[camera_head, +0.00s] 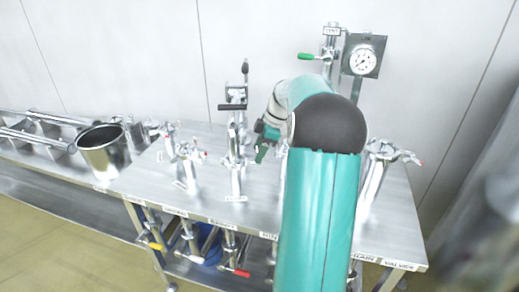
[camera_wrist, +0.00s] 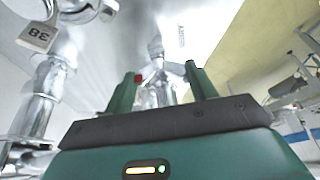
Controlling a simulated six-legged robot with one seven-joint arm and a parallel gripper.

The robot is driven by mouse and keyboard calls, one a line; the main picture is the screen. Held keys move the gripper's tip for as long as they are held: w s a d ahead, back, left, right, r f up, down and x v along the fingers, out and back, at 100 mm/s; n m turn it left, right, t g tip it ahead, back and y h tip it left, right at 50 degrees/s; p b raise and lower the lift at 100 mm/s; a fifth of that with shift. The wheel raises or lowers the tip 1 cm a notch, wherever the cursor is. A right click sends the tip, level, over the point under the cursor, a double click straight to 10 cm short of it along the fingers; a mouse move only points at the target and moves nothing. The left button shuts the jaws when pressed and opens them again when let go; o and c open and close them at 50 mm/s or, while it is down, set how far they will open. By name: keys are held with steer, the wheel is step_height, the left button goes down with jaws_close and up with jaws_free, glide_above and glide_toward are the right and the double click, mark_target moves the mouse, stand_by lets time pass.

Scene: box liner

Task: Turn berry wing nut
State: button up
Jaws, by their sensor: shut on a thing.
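My gripper (camera_wrist: 163,72) has its two green fingers on either side of a metal wing nut (camera_wrist: 156,62) on an upright post in the wrist view. A small red-berry tip (camera_wrist: 138,78) shows beside the left finger. My gripper is shut on this wing nut; the exact contact is not clear. In the head view my gripper (camera_head: 262,148) is low over the bench, left of my arm, which hides much of the spot. Other fittings with red tips stand at the left (camera_head: 190,155) and right (camera_head: 405,155) of the bench.
A steel bench (camera_head: 150,185) carries the posts. A gauge (camera_head: 363,58) and a green-handled valve (camera_head: 312,57) stand at the back. A steel pot (camera_head: 104,152) is at the left. Yellow- and red-handled valves (camera_head: 235,270) hang below the front edge.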

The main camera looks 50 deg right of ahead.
steer(key=shift+n, duration=0.4)
steer(key=o, duration=1)
steer(key=shift+r, duration=0.1)
steer(key=v, duration=1.3)
steer(key=shift+d+r, duration=0.25)
steer(key=shift+d, duration=0.05)
